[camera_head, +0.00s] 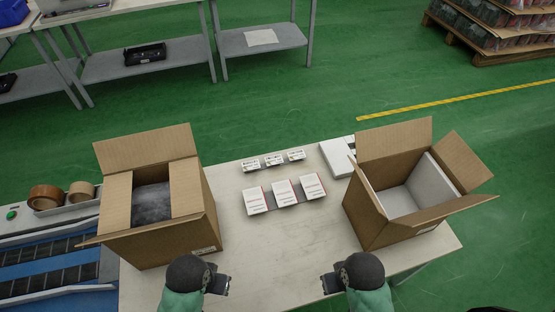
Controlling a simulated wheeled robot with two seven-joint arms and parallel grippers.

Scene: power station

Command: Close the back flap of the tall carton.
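Two open brown cartons stand on the table. The left carton (185,238) looks the taller one. Its back flap (148,147) stands up, leaning back. Its left flap (117,201) and right flap (186,188) lie inward over the opening, with dark grey contents (151,205) between them. My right gripper (328,283) is over the front table edge, empty. The finger gap of neither gripper is clear.
The right carton (370,215) has its flaps spread and a white lining. Several small white boxes (284,191) and a white box (337,157) lie between the cartons on the table (265,255). A conveyor (50,265) with tape rolls (46,197) adjoins at left. The table's front middle is clear.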

